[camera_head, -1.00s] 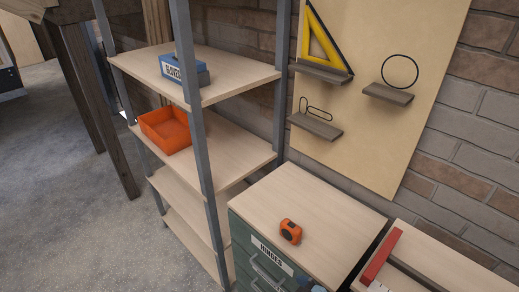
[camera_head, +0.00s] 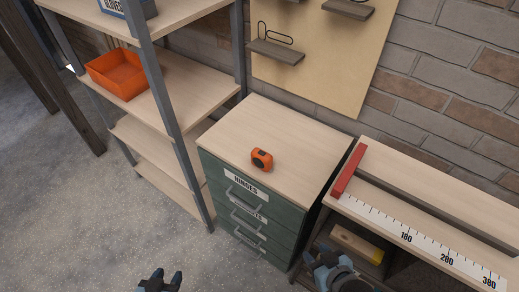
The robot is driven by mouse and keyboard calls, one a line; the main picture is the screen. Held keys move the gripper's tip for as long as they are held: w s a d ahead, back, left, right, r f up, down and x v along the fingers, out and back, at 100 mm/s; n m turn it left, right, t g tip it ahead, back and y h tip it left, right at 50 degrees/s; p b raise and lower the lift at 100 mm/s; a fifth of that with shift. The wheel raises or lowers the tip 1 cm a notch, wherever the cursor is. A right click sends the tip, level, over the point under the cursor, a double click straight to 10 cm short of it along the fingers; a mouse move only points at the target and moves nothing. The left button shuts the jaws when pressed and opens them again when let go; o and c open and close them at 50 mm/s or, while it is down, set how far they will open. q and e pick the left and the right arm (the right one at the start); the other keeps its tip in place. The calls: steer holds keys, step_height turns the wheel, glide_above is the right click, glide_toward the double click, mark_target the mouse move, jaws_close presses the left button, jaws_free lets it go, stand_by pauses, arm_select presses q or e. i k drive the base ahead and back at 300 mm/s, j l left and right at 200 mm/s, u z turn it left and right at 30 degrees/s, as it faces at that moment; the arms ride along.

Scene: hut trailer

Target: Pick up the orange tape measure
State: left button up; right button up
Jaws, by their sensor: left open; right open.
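The orange tape measure (camera_head: 261,160) has a black part on its side. It lies on the pale wooden top of the green drawer cabinet (camera_head: 300,177), near the front edge, with clear space around it. My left gripper (camera_head: 160,279) shows at the bottom edge, open and empty, over the floor and well below the cabinet top. My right gripper (camera_head: 322,259) is at the lower right of the cabinet, in front of the bench, open and empty. Both grippers are apart from the tape measure.
A metal-post shelf (camera_head: 167,105) holding an orange bin (camera_head: 119,74) stands left of the cabinet. A bench (camera_head: 427,190) with a ruler strip and red block (camera_head: 349,170) stands to the right. The floor at left front is free.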

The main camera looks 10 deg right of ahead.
mark_target(263, 160)
steer(key=i+j+z, duration=0.25)
steer(key=j, duration=0.45)
steer(key=i+j+z, duration=0.25)
steer(key=j, duration=0.45)
steer(key=j+z, duration=0.25)
steer(key=j, duration=0.45)
steer(key=j+z, duration=0.3)
steer(key=j, duration=0.5)
steer(key=i, duration=0.05)
